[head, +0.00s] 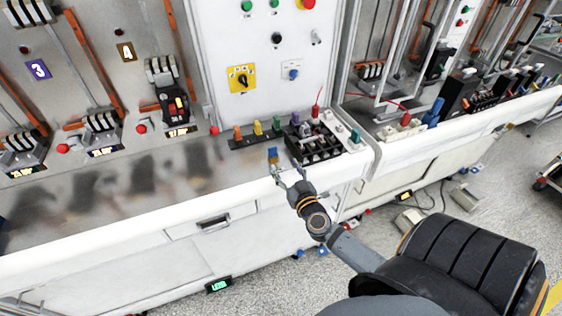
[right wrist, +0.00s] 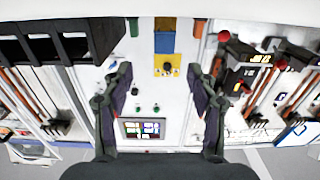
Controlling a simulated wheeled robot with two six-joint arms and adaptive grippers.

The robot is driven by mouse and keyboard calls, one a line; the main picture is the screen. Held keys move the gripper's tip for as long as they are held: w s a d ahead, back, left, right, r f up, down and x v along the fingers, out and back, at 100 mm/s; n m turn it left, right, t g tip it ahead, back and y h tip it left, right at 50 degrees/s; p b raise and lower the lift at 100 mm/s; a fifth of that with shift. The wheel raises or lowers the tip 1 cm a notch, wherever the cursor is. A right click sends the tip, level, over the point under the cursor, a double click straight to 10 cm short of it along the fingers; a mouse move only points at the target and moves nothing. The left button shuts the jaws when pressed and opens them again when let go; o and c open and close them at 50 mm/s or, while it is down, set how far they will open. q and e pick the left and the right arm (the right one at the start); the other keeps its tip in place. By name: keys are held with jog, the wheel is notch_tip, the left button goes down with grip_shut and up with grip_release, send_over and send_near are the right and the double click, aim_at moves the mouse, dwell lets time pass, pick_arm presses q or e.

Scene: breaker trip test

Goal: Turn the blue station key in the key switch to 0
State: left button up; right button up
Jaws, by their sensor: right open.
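On the white panel, a switch with a small blue plate (head: 291,70) sits right of a yellow plate with a black rotary knob (head: 241,78). The blue-plated switch is too small to read its position or tell whether a key is in it. My right gripper (head: 281,175) is open over the bench's front edge, below and apart from the panel. A small blue piece with an orange-tan end (head: 272,155) shows just beyond its fingertips. In the right wrist view, the blue piece (right wrist: 165,42) appears between and beyond the open fingers (right wrist: 160,72), with no visible contact. My left gripper is out of view.
A black terminal block (head: 316,152) and a row of coloured pieces on a dark strip (head: 257,138) stand on the bench behind the gripper. Breaker bays with orange bars (head: 95,65) fill the left. A red lead (head: 317,97) rises right of the strip.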

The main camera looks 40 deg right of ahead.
aim_at(273, 149)
jog(key=x, duration=0.8)
jog(key=shift+w+a+r, duration=0.15)
jog(key=shift+w+a, duration=0.1)
jog(key=shift+w, duration=0.05)
jog(key=shift+w+d, duration=0.1)
jog(key=shift+w, duration=0.05)
jog(key=shift+r, duration=0.1)
jog(key=c, duration=1.2)
jog(key=shift+d+n+y+b, duration=0.1)
jog(key=shift+n+y+b, duration=0.8)
jog(key=shift+y+b, duration=0.4)
grip_shut()
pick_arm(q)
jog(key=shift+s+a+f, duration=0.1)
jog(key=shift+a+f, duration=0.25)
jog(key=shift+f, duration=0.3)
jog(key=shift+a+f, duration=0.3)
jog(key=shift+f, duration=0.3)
